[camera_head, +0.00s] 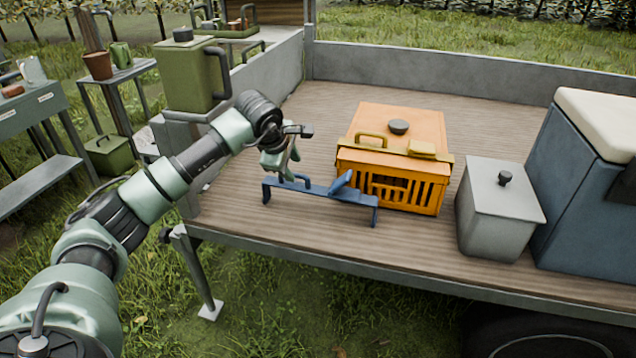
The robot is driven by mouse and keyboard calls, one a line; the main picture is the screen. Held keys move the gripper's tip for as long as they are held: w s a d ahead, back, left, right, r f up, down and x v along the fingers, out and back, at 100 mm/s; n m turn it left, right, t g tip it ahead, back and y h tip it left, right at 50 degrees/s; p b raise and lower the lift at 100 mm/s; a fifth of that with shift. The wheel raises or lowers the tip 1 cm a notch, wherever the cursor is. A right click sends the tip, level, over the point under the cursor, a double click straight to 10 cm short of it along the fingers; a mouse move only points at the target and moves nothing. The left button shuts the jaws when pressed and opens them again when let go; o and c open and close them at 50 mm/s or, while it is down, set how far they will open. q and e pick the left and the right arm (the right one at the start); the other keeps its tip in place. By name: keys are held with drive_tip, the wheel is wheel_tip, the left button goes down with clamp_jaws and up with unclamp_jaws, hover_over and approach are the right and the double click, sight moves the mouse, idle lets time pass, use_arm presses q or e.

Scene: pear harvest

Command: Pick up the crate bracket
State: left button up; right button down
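A blue bracket (330,193), which I take for the crate bracket, stands on the wooden truck bed in front of an orange crate (429,197). It is a long low bar with bent legs at its ends, a small handle on its left part and a tilted plate on its right part. My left gripper (285,172) hangs over the bracket's left end, close to the handle. Whether it touches the handle, and whether its fingers are open or shut, I cannot make out at this size. My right gripper is not in view.
A grey lidded bin (497,217) and a blue cooler with a pale lid (588,190) stand to the right. A green jug (188,75) is at the bed's left corner. Bare planks (300,120) lie behind the bracket. The bed's front edge is close before it.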

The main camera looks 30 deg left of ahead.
sight(296, 174)
use_arm(q)
drive_tip(key=x, duration=0.3)
drive_tip(key=a+x, duration=0.1)
drive_tip(key=x, duration=0.3)
drive_tip(key=shift+w+a+f+b, duration=0.1)
drive_tip(key=shift+w+a+b, duration=0.1)
drive_tip(key=shift+w+b, duration=0.15)
drive_tip(key=shift+s, duration=0.1)
clamp_jaws()
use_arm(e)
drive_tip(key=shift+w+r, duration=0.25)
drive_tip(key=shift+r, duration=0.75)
